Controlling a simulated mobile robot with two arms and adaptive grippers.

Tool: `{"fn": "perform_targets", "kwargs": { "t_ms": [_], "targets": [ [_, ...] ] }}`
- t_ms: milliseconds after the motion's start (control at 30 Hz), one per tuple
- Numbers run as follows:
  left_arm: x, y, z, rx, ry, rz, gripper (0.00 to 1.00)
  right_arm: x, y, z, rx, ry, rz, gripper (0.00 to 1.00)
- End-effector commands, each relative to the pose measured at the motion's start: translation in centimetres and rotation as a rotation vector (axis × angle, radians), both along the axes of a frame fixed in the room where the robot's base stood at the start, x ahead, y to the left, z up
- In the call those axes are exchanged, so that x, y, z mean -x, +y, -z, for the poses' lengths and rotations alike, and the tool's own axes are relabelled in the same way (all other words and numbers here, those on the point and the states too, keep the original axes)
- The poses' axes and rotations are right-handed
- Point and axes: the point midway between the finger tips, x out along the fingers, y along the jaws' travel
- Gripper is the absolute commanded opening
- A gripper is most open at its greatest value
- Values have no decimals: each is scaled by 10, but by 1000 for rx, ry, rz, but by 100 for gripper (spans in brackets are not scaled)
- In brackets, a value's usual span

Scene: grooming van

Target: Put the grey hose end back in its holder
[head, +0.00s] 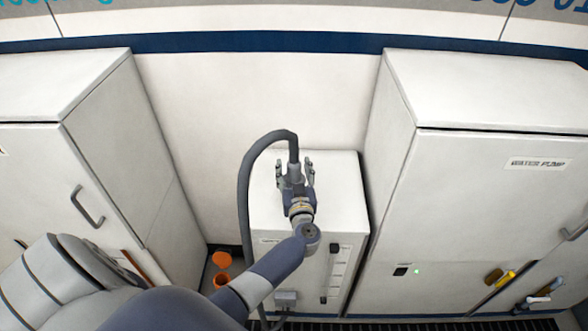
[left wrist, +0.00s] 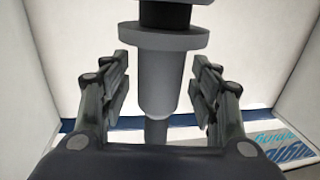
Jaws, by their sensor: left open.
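The grey hose end (left wrist: 163,85) has a wide collar and a narrower tip. In the left wrist view it lies between the two fingers of my left gripper (left wrist: 160,95), with a gap showing on its left side. My left gripper (head: 295,171) is open around the hose end over the low white cabinet (head: 338,190) in the head view. The dark grey hose (head: 245,190) arches up from the hose end and drops down the cabinet's left side. I cannot make out the holder for certain. My right gripper is not in view.
A tall white cabinet (head: 115,140) stands on the left and a "WATER PUMP" cabinet (head: 480,200) on the right, flanking the low one. Orange cups (head: 222,260) sit in the gap at the left. A small grey fitting (head: 285,297) is on the low cabinet's front.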

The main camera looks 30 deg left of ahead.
Motion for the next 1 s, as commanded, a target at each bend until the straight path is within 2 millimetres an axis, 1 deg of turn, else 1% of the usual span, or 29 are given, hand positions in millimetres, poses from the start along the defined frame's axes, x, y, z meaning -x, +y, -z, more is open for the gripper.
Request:
{"fn": "perform_targets", "kwargs": {
  "t_ms": [167,267,500,633,800,1000],
  "targets": [
    [10,-10,2,2,2,1,56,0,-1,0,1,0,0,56],
    [24,-21,1,3,1,0,56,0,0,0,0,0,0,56],
    [64,-54,1,2,1,0,56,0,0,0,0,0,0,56],
    [79,-68,0,1,0,0,56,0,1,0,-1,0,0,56],
    [90,-77,-1,-1,-2,0,56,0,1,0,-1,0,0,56],
    [91,-79,-2,-1,-4,5,56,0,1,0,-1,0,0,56]
  ]
}}
